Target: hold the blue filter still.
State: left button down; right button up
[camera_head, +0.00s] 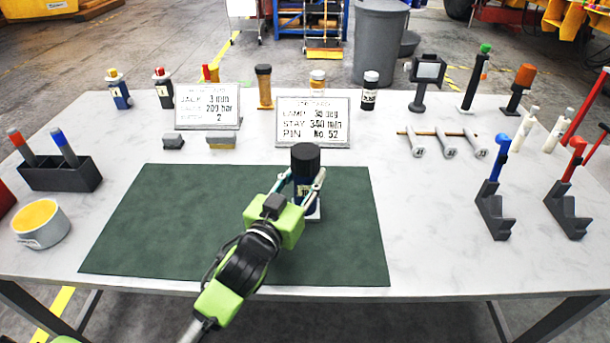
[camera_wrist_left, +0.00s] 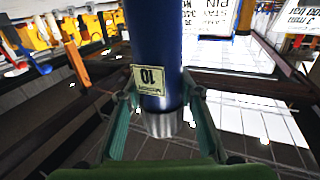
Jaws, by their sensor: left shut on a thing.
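The blue filter (camera_head: 305,161) stands upright over the right part of the green mat (camera_head: 170,225), with a black top and a dark blue body. My left gripper (camera_head: 299,184) is shut on its body from the near side, one finger on each side. In the left wrist view the blue filter (camera_wrist_left: 157,45) is a blue cylinder with a pale label marked 10, upside down, and a silvery end between the fingers. A small white patch shows at its foot in the head view. I cannot tell if it bears weight there. My right gripper is not in view.
Two sign plates (camera_head: 207,106) (camera_head: 313,122) stand behind the mat. A dark holder (camera_head: 60,174) and a yellow-filled cup (camera_head: 40,224) are at the left. Blue-topped (camera_head: 494,195) and red-topped (camera_head: 567,200) stands are at the right. The mat's left part is clear.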

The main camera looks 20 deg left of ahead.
pick_arm(q)
jog(key=c, duration=1.4)
grip_release()
jog(key=shift+f, duration=0.1)
jog(key=shift+c, duration=0.2)
jog(key=shift+r, duration=0.25)
jog(key=s+a+b, duration=0.1)
jog(key=s, duration=1.1)
jog(key=shift+a+b, duration=0.15)
jog(key=shift+b, duration=0.25)
jog(key=shift+f, duration=0.15)
